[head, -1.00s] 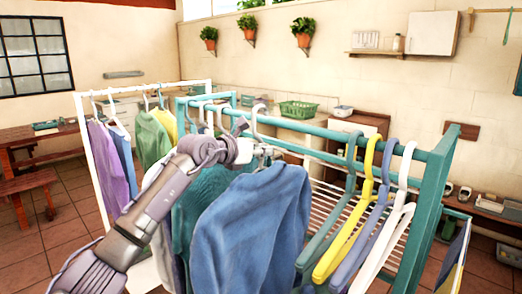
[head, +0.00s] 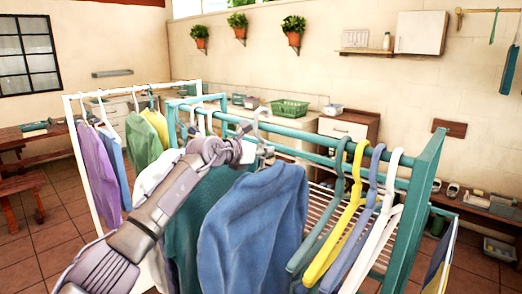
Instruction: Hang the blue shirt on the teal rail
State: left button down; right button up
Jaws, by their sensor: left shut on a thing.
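The blue shirt (head: 253,232) hangs upright on a hanger in front of the teal rail (head: 310,140), left of the rail's middle. My left gripper (head: 257,153) is shut on the hanger just above the shirt's collar. The hanger's pale hook (head: 262,112) rises to the height of the rail and overlaps it in the picture. I cannot tell whether the hook is over the bar or in front of it. My right gripper is not in view.
Teal, yellow (head: 340,225), blue and white (head: 390,225) empty hangers hang on the rail's right part. A teal garment (head: 190,225) and a white one hang left of the shirt. A white rack (head: 75,150) with clothes stands behind left. The bar between shirt and empty hangers is free.

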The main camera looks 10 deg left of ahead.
pick_arm(q)
jog(key=shift+f, duration=0.1)
dwell(0.5)
jog(key=shift+f+b, duration=0.75)
jog(key=shift+f, duration=0.45)
jog(key=c, duration=1.1)
grip_release()
jog(key=shift+f, duration=0.1)
jog(key=s+a+b, duration=0.1)
jog(key=s+a, duration=0.1)
jog(key=s, duration=0.1)
jog(key=s+a+b, duration=0.1)
jog(key=s+a, duration=0.1)
jog(key=s+a+b, duration=0.1)
jog(key=s+a, duration=0.1)
jog(key=s, duration=0.1)
jog(key=shift+s, duration=0.35)
jog(key=shift+s+a+b, duration=0.35)
jog(key=shift+s+b, duration=0.1)
jog(key=shift+s, duration=0.2)
